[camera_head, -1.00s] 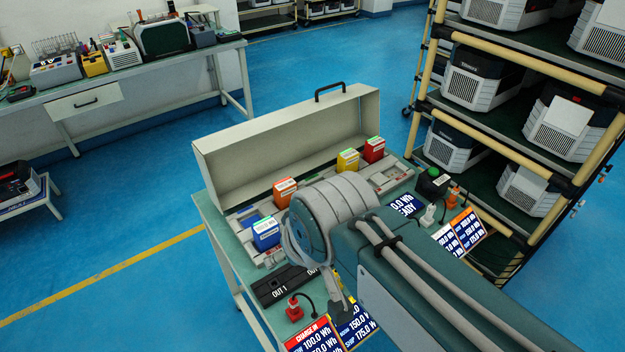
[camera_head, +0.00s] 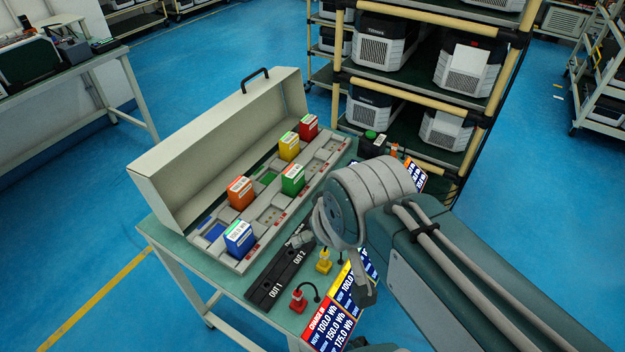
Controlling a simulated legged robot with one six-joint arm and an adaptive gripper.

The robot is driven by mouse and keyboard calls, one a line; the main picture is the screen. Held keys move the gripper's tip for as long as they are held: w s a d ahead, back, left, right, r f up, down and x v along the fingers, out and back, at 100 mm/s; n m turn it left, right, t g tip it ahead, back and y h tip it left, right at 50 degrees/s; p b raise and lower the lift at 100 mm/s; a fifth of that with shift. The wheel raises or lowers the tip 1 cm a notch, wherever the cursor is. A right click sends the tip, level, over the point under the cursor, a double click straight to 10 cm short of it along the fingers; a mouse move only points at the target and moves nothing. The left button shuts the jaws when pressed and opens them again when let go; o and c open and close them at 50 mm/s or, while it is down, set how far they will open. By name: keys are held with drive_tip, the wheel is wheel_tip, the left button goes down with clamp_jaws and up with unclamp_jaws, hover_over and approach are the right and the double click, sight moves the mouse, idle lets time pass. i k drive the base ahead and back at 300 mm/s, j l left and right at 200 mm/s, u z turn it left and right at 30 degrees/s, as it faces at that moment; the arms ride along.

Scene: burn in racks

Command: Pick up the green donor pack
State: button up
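The green donor pack (camera_head: 292,180) is a small green block with a pale label on top. It stands in the front row of the grey slotted tray (camera_head: 262,236), right of the orange pack (camera_head: 240,193) and in front of the yellow pack (camera_head: 289,147). My arm comes in from the lower right, with its wrist just right of the green pack and apart from it in the picture. My gripper (camera_head: 362,290) hangs below the wrist, over the table's front side. It is mostly hidden by my arm, and its opening cannot be made out.
A blue pack (camera_head: 239,239) and a red pack (camera_head: 308,128) also stand in the tray. The open case lid (camera_head: 215,135) rises behind. A black OUT dock (camera_head: 278,275), red plug (camera_head: 298,301), yellow plug (camera_head: 323,262) and sign cards (camera_head: 332,318) lie in front. A loaded rack (camera_head: 420,85) stands behind right.

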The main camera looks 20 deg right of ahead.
sight(293, 178)
drive_tip(key=j+z, duration=0.15)
drive_tip(key=z, duration=0.2)
drive_tip(key=l+u, duration=0.35)
drive_tip(key=k+l+u, duration=0.1)
drive_tip(key=l+u, duration=0.55)
drive_tip(key=l, duration=0.4)
drive_tip(key=k+l, duration=0.15)
drive_tip(key=l, duration=0.3)
drive_tip(key=i+l, duration=0.1)
drive_tip(key=l, duration=0.35)
drive_tip(key=i+u, duration=0.5)
drive_tip(key=i+l, duration=0.05)
